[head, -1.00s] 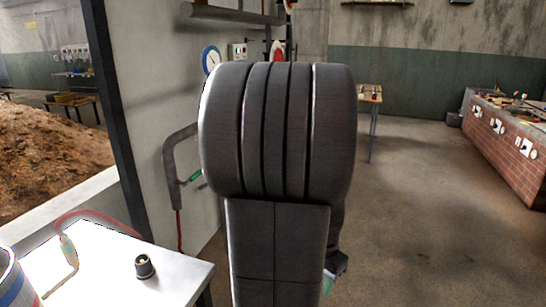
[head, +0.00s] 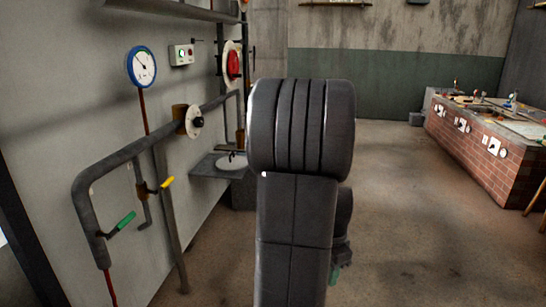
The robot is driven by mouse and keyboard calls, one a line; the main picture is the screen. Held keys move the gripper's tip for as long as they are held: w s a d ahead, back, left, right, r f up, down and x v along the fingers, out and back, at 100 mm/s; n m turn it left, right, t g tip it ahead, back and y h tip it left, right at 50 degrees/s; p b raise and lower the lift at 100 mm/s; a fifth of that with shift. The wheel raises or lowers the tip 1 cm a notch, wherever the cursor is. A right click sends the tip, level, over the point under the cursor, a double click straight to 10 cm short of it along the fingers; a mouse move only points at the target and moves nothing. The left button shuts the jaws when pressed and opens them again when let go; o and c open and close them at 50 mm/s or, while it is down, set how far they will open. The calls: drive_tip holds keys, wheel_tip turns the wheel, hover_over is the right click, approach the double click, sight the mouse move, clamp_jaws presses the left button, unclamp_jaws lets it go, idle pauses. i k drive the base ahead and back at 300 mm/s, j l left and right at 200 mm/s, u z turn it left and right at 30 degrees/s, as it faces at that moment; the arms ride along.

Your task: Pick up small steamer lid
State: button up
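I cannot make out a small steamer lid in this view. My arm stands upright in the middle of the head view and hides what is behind it. The end of my arm, with what seems to be my gripper (head: 340,262), shows only in part at the lower right of the arm. Its fingers are not clear, and I see nothing held.
A brick counter (head: 488,152) with several small items on top stands at the right. Pipes (head: 85,205) with green and yellow valve handles run along the left wall. A grey ledge (head: 207,168) with a pale round basin juts out there. The floor (head: 400,215) right of my arm is clear.

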sight(230, 164)
drive_tip(key=i, duration=1.65)
drive_tip(key=i+l+u, duration=0.1)
drive_tip(key=i+u, duration=0.3)
drive_tip(key=i+l+u, duration=0.2)
drive_tip(key=i+u, duration=0.2)
drive_tip(key=i+l+u, duration=1)
drive_tip(key=l+u, duration=0.25)
drive_tip(key=l, duration=0.1)
